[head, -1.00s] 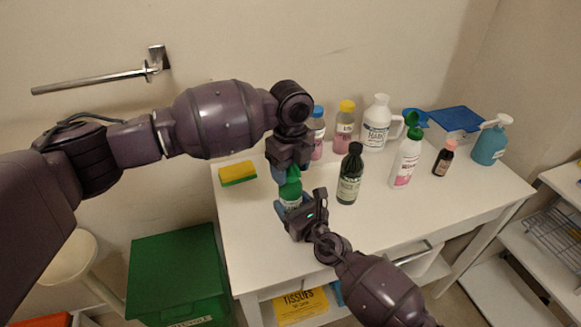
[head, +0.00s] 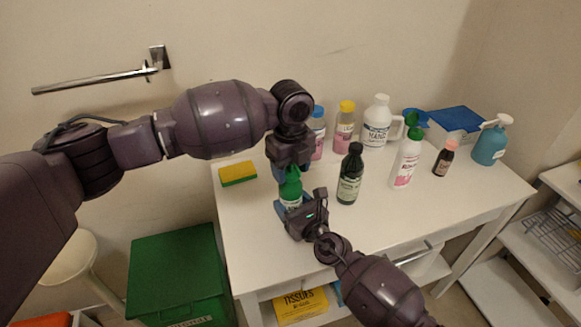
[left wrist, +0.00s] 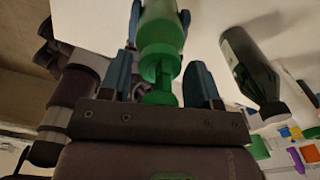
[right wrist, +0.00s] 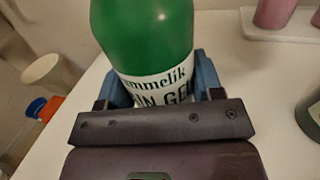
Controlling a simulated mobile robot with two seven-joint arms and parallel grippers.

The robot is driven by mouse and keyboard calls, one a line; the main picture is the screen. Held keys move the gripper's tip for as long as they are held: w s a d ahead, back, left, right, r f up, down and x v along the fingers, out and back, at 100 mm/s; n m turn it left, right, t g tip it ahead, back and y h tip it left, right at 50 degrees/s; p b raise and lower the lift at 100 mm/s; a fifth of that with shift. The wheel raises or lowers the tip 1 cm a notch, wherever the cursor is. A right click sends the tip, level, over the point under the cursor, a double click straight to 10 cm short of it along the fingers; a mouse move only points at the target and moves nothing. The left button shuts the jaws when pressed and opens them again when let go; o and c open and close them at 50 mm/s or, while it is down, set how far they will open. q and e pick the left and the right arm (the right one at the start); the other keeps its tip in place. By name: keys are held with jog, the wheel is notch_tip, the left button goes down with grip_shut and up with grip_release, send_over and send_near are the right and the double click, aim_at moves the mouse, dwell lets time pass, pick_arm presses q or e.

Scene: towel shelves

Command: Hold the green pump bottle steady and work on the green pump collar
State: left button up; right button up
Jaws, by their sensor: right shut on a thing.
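The green pump bottle (head: 291,191) stands upright near the front left of the white table. It has a white label, seen close in the right wrist view (right wrist: 145,35). My right gripper (head: 291,209) is shut on its body from the front, a finger on each side. My left gripper (head: 290,172) points down over the bottle's top. In the left wrist view the green pump collar (left wrist: 160,63) and the stem beyond it lie between the left fingers (left wrist: 164,85), with a gap on each side. The pump's head is mostly hidden by the gripper's body.
A dark green bottle (head: 350,175) stands just right of the grippers. A white bottle with a green top (head: 405,160) and a small brown bottle (head: 445,159) stand farther right. A yellow-green sponge (head: 238,174) lies at left. Several bottles line the back. The front right tabletop is clear.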

pick_arm(q)
jog(key=shift+o, duration=0.9)
notch_tip(320, 180, up, 12)
pick_arm(e)
jog(key=o, duration=1.2)
